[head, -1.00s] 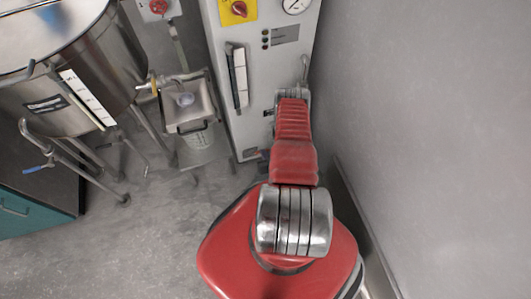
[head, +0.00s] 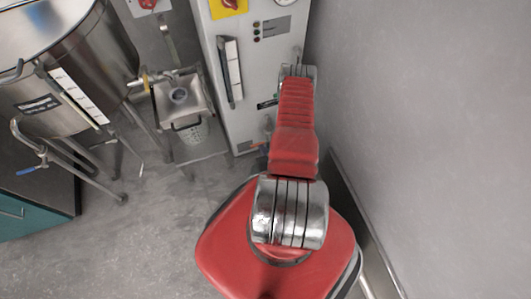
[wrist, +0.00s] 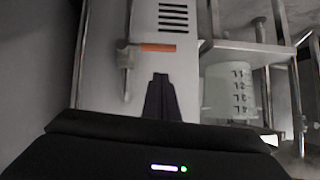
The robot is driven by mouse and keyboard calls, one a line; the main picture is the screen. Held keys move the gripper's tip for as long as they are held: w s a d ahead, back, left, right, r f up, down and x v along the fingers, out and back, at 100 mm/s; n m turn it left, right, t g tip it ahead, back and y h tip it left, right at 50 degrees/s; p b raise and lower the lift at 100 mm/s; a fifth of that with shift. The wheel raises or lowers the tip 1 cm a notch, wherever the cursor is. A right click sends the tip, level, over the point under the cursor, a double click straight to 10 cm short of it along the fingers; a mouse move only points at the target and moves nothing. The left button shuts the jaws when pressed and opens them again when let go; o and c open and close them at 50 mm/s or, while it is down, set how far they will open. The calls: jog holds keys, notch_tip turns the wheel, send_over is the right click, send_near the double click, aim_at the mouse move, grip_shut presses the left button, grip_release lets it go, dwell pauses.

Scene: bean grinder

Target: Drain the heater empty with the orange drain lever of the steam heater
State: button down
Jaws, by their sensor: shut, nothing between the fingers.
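The steam heater (head: 255,85) is a tall pale grey cabinet beside the right wall, with a sight glass (head: 231,70) on its front. Its lower front also shows in the wrist view (wrist: 185,58). There the orange drain lever (wrist: 158,47) lies level, pointing right from a grey valve pipe (wrist: 125,60). My gripper (wrist: 159,76) shows as dark fingers, shut and empty. In the picture its tips lie just below the lever, apart from it; the depth between them is hard to tell. My red arm hides the gripper in the head view.
A steel kettle (head: 110,75) stands at the left. A small sink (head: 180,95) and a white bucket (head: 194,130) are between it and the heater. The bucket shows right of the fingers in the wrist view (wrist: 228,92). A grey wall (head: 430,140) is close on the right.

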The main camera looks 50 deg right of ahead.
jog(key=v, duration=0.5)
jog(key=shift+s+a+r, duration=0.1)
jog(key=shift+a, duration=0.05)
dwell(1.3)
